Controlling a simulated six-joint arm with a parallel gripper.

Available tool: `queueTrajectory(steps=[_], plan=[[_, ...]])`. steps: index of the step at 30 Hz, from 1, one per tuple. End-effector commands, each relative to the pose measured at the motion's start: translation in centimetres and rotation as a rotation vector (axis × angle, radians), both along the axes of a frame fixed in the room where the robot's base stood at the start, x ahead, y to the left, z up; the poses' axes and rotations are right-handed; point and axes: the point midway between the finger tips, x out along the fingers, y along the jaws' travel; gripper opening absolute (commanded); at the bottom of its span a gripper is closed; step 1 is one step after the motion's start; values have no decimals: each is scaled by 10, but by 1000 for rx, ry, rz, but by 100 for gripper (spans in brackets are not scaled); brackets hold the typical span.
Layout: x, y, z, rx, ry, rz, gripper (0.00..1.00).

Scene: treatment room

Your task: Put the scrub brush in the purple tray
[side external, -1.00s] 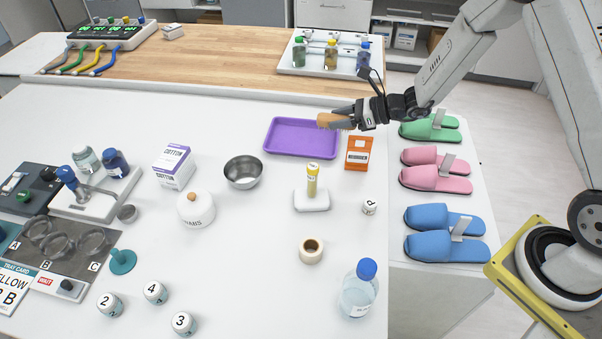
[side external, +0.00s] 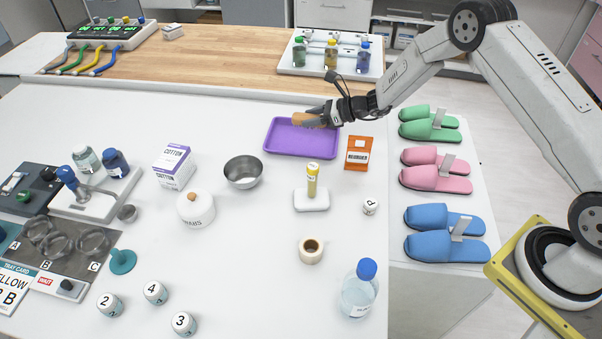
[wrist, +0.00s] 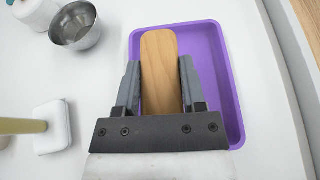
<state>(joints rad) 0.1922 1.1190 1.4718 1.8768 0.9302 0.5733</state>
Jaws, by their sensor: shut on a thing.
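The scrub brush (side external: 307,121) shows as a tan wooden block held in my gripper (side external: 323,115). In the wrist view the wooden brush (wrist: 160,62) sits between the two grey fingers of my gripper (wrist: 160,85), which are shut on it. Its bristles are hidden. The purple tray (side external: 290,147) lies flat on the white table, and the brush is over it in the side view. In the wrist view the purple tray (wrist: 226,95) spreads out beneath the brush and fingers. I cannot tell the exact height of the brush above the tray floor.
Pairs of slippers (side external: 437,178) lie at the right.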

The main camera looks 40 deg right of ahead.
Motion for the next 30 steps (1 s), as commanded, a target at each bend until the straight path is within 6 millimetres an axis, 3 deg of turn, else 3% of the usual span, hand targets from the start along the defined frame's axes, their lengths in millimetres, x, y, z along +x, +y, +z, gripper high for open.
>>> queueTrajectory(steps=[12,25,30], plan=[[25,1,-30,-1,-1,2,0],[31,1,-36,-1,-1,1,0],[30,1,-54,0,1,1,0]])
